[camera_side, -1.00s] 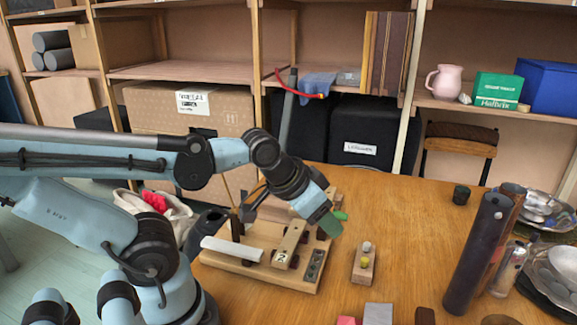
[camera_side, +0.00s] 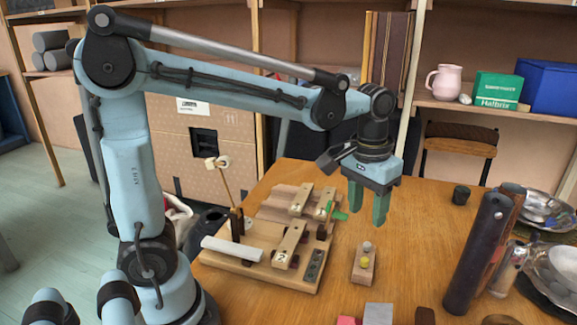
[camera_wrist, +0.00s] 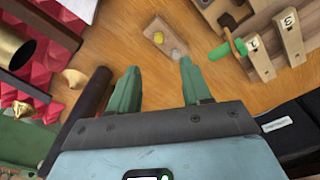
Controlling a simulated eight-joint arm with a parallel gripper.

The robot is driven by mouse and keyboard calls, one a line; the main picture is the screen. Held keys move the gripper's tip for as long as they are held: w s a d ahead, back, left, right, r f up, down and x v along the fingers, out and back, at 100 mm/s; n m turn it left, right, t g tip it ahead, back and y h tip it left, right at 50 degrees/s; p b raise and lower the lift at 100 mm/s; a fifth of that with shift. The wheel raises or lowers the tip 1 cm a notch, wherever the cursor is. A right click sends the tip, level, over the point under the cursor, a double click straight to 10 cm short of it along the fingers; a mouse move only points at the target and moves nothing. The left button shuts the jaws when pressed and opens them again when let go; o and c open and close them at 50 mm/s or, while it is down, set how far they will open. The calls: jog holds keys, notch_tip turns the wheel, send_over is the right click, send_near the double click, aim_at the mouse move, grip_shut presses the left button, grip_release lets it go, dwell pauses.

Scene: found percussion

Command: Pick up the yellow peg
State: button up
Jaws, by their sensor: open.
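The yellow peg (camera_side: 365,261) stands in a small wooden block (camera_side: 362,276) on the table, with a pale grey peg (camera_side: 367,246) beside it in the same block. In the wrist view the yellow peg (camera_wrist: 158,38) shows as a small round top just beyond the fingertips, and the grey peg (camera_wrist: 176,54) is nearer to the right finger. My gripper (camera_side: 367,222) has green fingers pointing down, open and empty, above the block and apart from it. The fingers also show in the wrist view (camera_wrist: 160,66), on either side of an empty gap.
A wooden stand (camera_side: 250,275) with numbered bars and a green-handled piece (camera_side: 338,215) is left of the block. A tall dark tube (camera_side: 475,255), a clear jar and metal bowls stand to the right. A grey block (camera_side: 378,314) lies in front. Table around the peg block is clear.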

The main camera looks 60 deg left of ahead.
aim_at(365, 259)
jog(key=shift+g, duration=0.5)
jog(key=shift+w+d+f, duration=0.1)
jog(key=shift+w+f, duration=0.15)
jog(key=shift+f, duration=1.85)
jog(key=shift+w+f, duration=0.2)
jog(key=shift+f, duration=1.9)
jog(key=shift+w+d+f, duration=0.1)
jog(key=shift+w+f, duration=0.15)
jog(key=shift+f, duration=1.85)
jog(key=shift+c, duration=0.2)
grip_shut()
